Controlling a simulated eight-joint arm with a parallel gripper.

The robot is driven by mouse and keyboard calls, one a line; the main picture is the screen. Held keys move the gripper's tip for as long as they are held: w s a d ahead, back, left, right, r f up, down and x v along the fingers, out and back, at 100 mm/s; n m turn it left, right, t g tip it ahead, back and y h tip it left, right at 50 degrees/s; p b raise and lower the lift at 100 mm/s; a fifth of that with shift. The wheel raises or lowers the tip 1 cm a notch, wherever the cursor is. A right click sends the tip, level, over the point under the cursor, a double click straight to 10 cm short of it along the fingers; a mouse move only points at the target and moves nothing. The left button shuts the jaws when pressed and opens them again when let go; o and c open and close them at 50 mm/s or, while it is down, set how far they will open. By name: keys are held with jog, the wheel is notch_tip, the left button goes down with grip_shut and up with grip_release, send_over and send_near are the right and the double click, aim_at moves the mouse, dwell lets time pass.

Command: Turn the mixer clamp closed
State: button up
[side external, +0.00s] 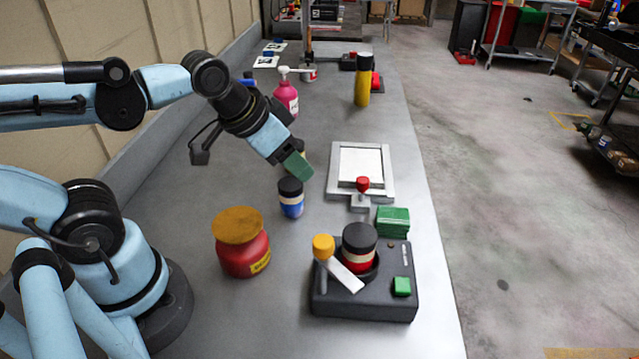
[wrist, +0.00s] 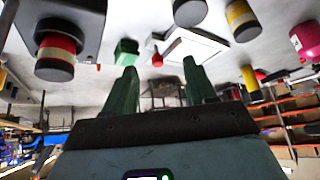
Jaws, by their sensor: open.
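The mixer (side external: 330,299) is a dark box at the near end of the bench, with a green button (side external: 402,287). A black-and-red round vessel (side external: 358,246) stands on it. The clamp is a pale flat lever (side external: 346,275) beside an upright post with a yellow knob (side external: 323,246); the lever slants down in front of the vessel. I cannot tell whether it touches the vessel. My gripper (side external: 298,166) is open and empty, above the bench and well beyond the mixer. In the wrist view its green fingers (wrist: 160,82) are apart, with the mixer (wrist: 88,22) at upper left.
A red jar with an orange lid (side external: 240,246) and a blue jar with a black cap (side external: 290,203) stand left of the mixer. Green blocks (side external: 393,221) and a white frame (side external: 334,188) with a red-knobbed lever (side external: 362,184) lie behind it. A pink bottle (side external: 286,98) stands farther back.

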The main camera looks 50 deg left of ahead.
jog(key=s+d+r+m+g+h, duration=0.1)
jog(key=s+d+r+m+g, duration=0.1)
jog(key=d+r+m+g, duration=0.5)
notch_tip(320, 180, up, 5)
jog(key=m+y, duration=0.1)
jog(key=m, duration=0.9)
send_over(323, 241)
notch_tip(323, 241, down, 12)
jog(key=shift+r, duration=0.1)
grip_shut()
